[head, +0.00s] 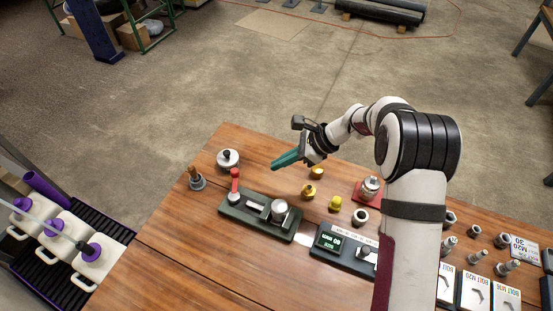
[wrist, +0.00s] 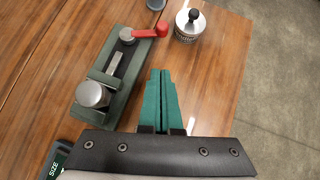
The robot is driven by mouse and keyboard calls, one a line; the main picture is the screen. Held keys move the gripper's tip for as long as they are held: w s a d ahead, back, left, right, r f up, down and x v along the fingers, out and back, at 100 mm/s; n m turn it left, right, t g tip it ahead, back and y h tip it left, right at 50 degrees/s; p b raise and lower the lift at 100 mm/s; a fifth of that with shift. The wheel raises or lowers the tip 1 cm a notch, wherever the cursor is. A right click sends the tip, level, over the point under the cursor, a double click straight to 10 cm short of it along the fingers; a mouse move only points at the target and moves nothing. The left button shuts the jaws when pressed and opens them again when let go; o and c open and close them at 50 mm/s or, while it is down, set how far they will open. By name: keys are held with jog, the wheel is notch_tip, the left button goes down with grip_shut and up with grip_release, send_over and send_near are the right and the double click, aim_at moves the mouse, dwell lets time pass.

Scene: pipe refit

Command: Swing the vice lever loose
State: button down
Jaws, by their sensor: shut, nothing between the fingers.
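The vice (head: 259,217) is a dark green block on the wooden table, with a metal cylinder (head: 279,208) at its right end in the head view. Its red lever (head: 235,181) is on a round pivot at the left end. In the wrist view the vice (wrist: 112,109) lies left of my fingers, and the lever (wrist: 150,31) points right from its pivot at the far end. My gripper (head: 274,167) has green fingers, shut and empty, above the table beyond the vice. In the wrist view the fingertips (wrist: 160,72) are apart from the lever.
A silver part with a black knob (head: 228,158) stands near the lever. A brown-handled tool (head: 195,178) stands left of it. Yellow fittings (head: 309,191) and a grey box with a green display (head: 345,246) are to the right. The table's left front is clear.

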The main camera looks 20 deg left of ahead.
aim_at(234, 185)
jog(key=x, duration=0.6)
jog(key=a, duration=0.1)
jog(key=s+a, duration=0.1)
jog(key=a, duration=0.1)
jog(key=shift+a+f, duration=0.15)
jog(key=shift+s+a, duration=0.1)
jog(key=shift+a, duration=0.2)
